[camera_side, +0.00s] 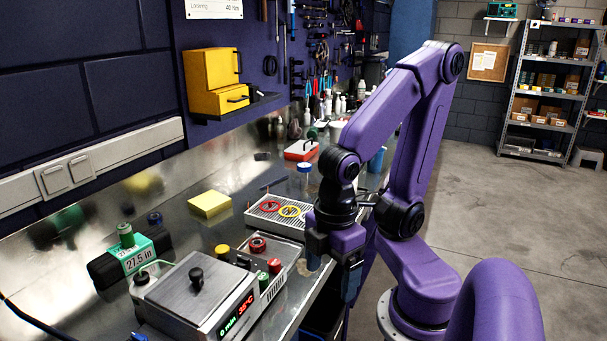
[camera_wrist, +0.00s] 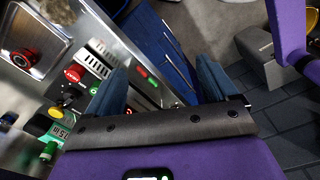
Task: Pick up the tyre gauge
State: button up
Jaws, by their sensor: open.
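A small round black item with a red rim (camera_side: 257,245) sits on a grey tray (camera_side: 283,248) behind the steel box with the display. It looks like the tyre gauge, but I cannot be sure at this size. It also shows at the upper left of the wrist view (camera_wrist: 22,57). My gripper (camera_side: 331,272) is to the right of it in the side view, near the bench's front edge. In the wrist view my gripper (camera_wrist: 162,82) is open, with nothing between its fingers. The item lies well outside them.
A steel box with a red display (camera_side: 205,290), a green-labelled dark pack (camera_side: 130,260) and a yellow block (camera_side: 209,204) stand on the bench. A perforated tray with coloured rings (camera_side: 275,215) lies behind my gripper. Blue drawers (camera_wrist: 160,45) are below the bench edge.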

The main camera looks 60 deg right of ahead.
aim_at(303, 165)
jog(key=w+d+m+t+h, duration=0.1)
jog(key=w+d+m+h, duration=0.35)
jog(key=w+m, duration=0.55)
jog(key=w+d+m+h, duration=0.3)
jog(key=w+d+m, duration=0.3)
jog(key=w, duration=0.9)
jog(key=w+d+m+h, duration=0.1)
jog(key=w+d+m, duration=0.2)
jog(key=d, duration=0.2)
jog(key=w+d+m+g+h, duration=0.1)
jog(key=w+d+m+h, duration=0.1)
jog(key=d, duration=0.4)
jog(key=w+d+m+g+h, duration=0.1)
jog(key=w+d+m, duration=0.3)
jog(key=d+m, duration=0.2)
jog(key=shift+d+f+h, duration=0.25)
jog(key=shift+f, duration=0.15)
jog(key=s+d+f+m, duration=0.1)
jog(key=d+f+m, duration=0.1)
jog(key=d, duration=0.6)
jog(key=s+d+f+m+g+h, duration=0.1)
jog(key=d+f+m, duration=0.1)
jog(key=d, duration=0.7)
jog(key=s+d+f+m+h, duration=0.1)
jog(key=d+f, duration=0.1)
jog(key=d, duration=0.7)
jog(key=shift+f+m+g, duration=0.35)
jog(key=shift+m+g, duration=0.05)
jog(key=shift+a, duration=0.1)
jog(key=c, duration=1.1)
